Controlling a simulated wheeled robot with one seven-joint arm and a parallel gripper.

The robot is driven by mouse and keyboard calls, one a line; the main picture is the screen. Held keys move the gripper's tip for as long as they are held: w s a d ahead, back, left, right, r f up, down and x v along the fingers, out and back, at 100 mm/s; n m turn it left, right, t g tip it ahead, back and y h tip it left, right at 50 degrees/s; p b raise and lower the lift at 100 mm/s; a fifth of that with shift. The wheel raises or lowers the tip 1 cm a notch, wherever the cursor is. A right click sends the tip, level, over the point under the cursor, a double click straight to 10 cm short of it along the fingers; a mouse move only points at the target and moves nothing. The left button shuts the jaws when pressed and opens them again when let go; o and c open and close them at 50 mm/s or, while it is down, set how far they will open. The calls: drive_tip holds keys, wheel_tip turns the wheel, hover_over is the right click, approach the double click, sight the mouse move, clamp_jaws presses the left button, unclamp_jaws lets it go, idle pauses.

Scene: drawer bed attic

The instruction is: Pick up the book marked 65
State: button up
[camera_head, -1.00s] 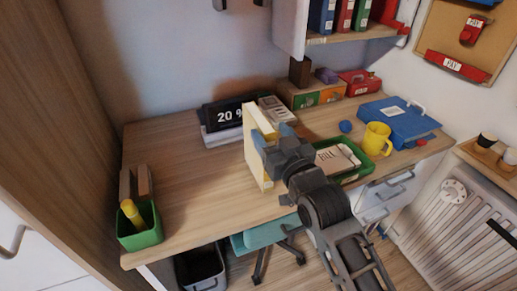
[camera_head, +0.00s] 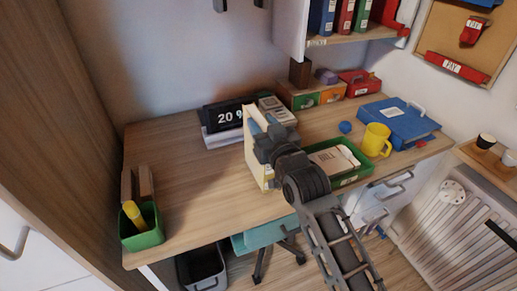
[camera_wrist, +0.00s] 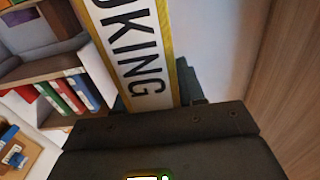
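In the wrist view a white spine with yellow edges and black letters "KING" (camera_wrist: 138,62) rises close in front of my gripper (camera_wrist: 158,100). Dark teal finger parts show beside it, but their tips and any contact are hidden. Whether the fingers are closed on this book cannot be told. I can read no 65 on any book.
A green tray (camera_head: 362,174), yellow mug (camera_head: 376,140) and blue binder (camera_head: 400,120) lie to the right. A clock display (camera_head: 222,117) stands behind on the left. A green pen cup (camera_head: 142,240) is at the far left. The desk's left middle (camera_head: 190,180) is clear.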

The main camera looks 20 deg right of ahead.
clamp_jaws()
drive_tip(key=shift+r, duration=0.15)
idle(0.5)
